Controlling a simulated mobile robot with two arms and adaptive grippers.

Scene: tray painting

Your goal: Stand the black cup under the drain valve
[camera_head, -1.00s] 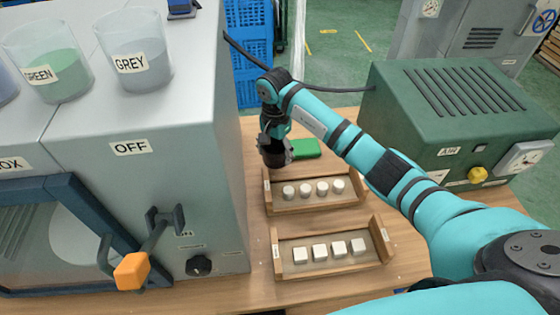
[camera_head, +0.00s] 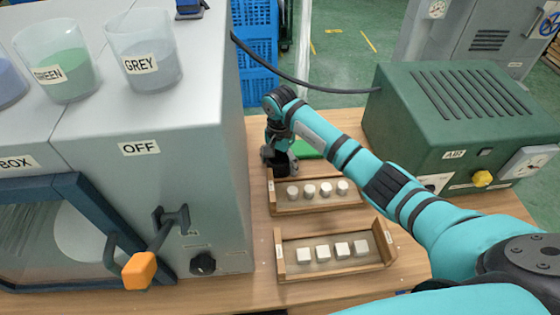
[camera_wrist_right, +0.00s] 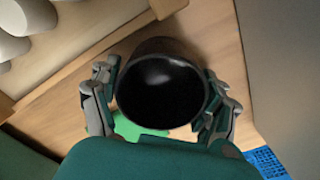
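The black cup (camera_wrist_right: 160,88) shows large in the right wrist view, its dark mouth facing the camera. It stands on the wooden table by the grey machine's side. My right gripper (camera_wrist_right: 162,100) has one finger on each side of the cup, very close to its wall. I cannot tell whether both fingers press on it. In the head view my right gripper (camera_head: 280,160) is by the machine's side, behind the trays, and the cup is mostly hidden there. I cannot make out a drain valve in these views. My left gripper is not in view.
A wooden tray with white round pieces (camera_head: 318,208) lies just in front of the gripper. A second tray (camera_head: 335,266) with white blocks is nearer. A green object (camera_head: 308,148) lies behind. The grey machine (camera_head: 205,110) stands left, the green AIR box (camera_head: 455,115) right.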

